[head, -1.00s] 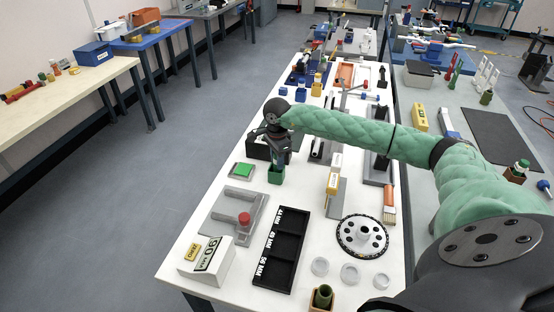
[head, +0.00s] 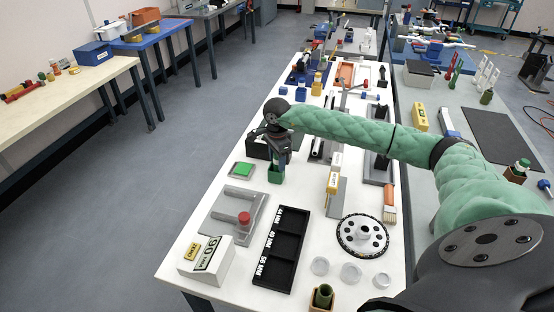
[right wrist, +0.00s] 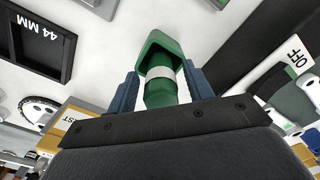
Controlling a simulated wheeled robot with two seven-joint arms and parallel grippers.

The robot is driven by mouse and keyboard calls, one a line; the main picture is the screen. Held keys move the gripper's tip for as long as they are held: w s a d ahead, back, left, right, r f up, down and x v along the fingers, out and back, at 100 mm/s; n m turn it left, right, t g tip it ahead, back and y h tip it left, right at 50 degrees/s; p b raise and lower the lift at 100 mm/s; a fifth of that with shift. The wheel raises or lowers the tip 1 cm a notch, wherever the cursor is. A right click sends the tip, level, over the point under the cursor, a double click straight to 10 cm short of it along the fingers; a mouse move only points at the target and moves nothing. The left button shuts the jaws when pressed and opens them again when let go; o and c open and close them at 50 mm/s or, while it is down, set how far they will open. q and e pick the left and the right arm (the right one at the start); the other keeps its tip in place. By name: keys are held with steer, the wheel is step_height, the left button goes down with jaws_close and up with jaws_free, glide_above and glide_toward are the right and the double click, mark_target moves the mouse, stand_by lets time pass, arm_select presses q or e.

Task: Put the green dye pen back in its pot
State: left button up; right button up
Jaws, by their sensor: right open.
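The green dye pen (right wrist: 160,92), with a white band, stands in a square green pot (right wrist: 158,48) in the right wrist view. In the head view the green pot (head: 275,175) is on the white table under my right gripper (head: 278,155). My right gripper (right wrist: 165,88) is open, with one blue finger on each side of the pen and a small gap to each. The pen's lower end is hidden inside the pot. My left gripper is not in view.
Near the pot are a green pad (head: 243,170), a grey fixture with a red knob (head: 244,218), a black sorting tray (head: 262,271) and a black-rimmed disc (head: 377,242). A brown pot with a green item (head: 322,298) stands at the near edge.

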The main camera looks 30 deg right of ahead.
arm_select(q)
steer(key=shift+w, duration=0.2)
arm_select(e)
steer(key=shift+r, duration=0.1)
steer(key=shift+p, duration=0.45)
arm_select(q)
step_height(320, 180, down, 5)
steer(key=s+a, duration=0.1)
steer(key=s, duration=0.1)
arm_select(e)
steer(key=shift+r, duration=0.2)
steer(key=shift+r+b, duration=0.45)
steer(key=shift+r, duration=0.2)
steer(key=r+b, duration=0.1)
steer(key=r, duration=0.2)
steer(key=r+b, duration=0.1)
steer(key=r, duration=0.1)
steer(key=shift+w+a+b, duration=0.3)
steer(key=shift+w, duration=0.05)
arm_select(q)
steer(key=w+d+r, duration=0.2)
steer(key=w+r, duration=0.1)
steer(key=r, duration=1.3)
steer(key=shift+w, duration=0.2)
arm_select(e)
steer(key=shift+r, duration=0.5)
steer(key=shift+r, duration=0.1)
